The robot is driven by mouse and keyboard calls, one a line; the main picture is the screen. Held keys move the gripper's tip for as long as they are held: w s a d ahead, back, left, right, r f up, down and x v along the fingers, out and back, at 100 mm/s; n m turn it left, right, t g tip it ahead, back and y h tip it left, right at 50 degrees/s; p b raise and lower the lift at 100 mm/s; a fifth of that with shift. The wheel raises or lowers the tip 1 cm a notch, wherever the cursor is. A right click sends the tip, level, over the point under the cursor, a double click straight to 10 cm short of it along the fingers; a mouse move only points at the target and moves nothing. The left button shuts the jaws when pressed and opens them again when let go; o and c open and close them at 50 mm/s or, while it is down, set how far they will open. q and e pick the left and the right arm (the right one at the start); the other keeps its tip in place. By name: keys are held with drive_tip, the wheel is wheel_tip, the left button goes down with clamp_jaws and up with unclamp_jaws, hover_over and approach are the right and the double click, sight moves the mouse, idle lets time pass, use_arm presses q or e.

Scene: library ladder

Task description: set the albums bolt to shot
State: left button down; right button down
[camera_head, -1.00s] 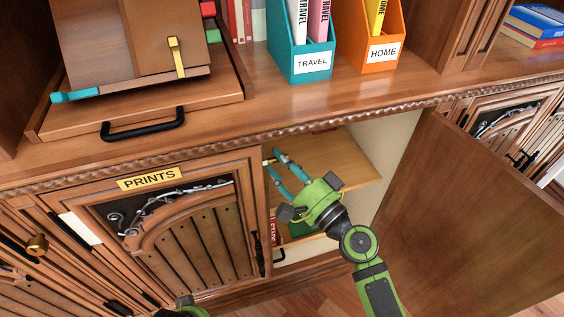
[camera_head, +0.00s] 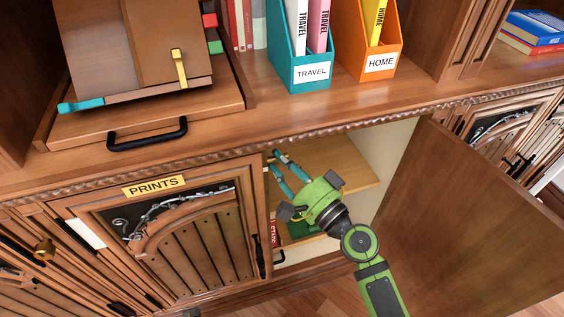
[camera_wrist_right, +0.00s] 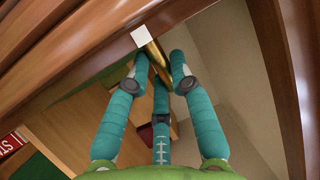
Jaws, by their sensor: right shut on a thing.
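The albums bolt is a brass-coloured bar (camera_wrist_right: 156,60) at the top inner edge of the open cabinet, beside a small white block (camera_wrist_right: 141,36). In the head view only a bit of brass (camera_head: 268,157) shows by the fingertips. My right gripper (camera_head: 276,162) reaches into the opening. In the right wrist view its teal fingers (camera_wrist_right: 158,72) close around the brass bar, so it is shut on the bolt. The fingers hide part of the bar. The open door (camera_head: 470,210) stands swung out to the right.
The shut PRINTS door (camera_head: 165,230) is just left of the opening. A shelf (camera_head: 340,160) lies inside the cabinet. The countertop (camera_head: 230,125) above holds a teal TRAVEL file (camera_head: 310,85) and an orange HOME file (camera_head: 378,75).

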drive_tip(key=shift+w+r, duration=0.1)
drive_tip(key=shift+r, duration=0.3)
drive_tip(key=c, duration=1.3)
unclamp_jaws()
drive_tip(key=shift+c, duration=0.2)
drive_tip(key=v, duration=1.2)
drive_tip(key=shift+f, duration=0.25)
